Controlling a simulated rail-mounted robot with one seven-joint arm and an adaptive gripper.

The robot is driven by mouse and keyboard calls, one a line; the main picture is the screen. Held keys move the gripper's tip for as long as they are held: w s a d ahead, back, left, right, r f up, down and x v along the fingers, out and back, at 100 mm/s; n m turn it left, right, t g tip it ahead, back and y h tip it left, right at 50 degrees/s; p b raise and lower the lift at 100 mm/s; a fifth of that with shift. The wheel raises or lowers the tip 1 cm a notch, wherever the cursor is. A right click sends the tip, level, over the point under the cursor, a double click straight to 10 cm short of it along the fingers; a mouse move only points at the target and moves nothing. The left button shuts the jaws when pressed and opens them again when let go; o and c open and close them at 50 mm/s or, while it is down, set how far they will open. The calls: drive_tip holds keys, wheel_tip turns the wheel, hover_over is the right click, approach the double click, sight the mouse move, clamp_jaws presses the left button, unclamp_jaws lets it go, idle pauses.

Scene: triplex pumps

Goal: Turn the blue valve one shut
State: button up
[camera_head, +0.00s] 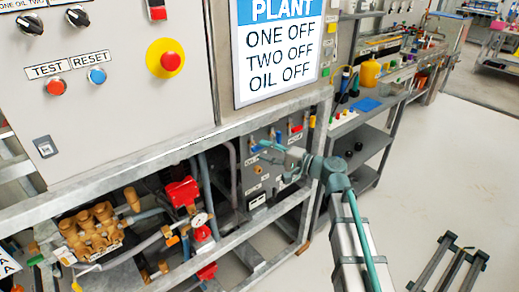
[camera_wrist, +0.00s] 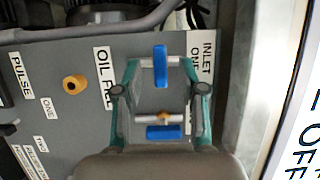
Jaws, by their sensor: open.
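In the wrist view a blue valve handle (camera_wrist: 160,66) stands on a grey panel, its long side running up and down the picture. A label starting "INLET" (camera_wrist: 203,58) is just right of it. My gripper (camera_wrist: 161,64) is open, with one teal finger on each side of this handle and a gap visible on both sides. A second blue handle (camera_wrist: 165,132) lies crosswise lower down, below a metal fitting and between the finger bases. In the head view my gripper (camera_head: 272,149) is at the grey panel; the blue handles are hard to make out there.
A brass-coloured port (camera_wrist: 74,84) and an "OIL FILL" label (camera_wrist: 104,78) are left of the gripper. Red-handled valves (camera_head: 297,128) sit on the same panel. A galvanised frame rail (camera_head: 180,150) crosses above the pump (camera_head: 95,232).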

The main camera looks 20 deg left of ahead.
drive_tip(key=s+d, duration=0.1)
drive_tip(key=d, duration=0.8)
drive_tip(key=shift+s, duration=0.3)
drive_tip(key=shift+a, duration=0.1)
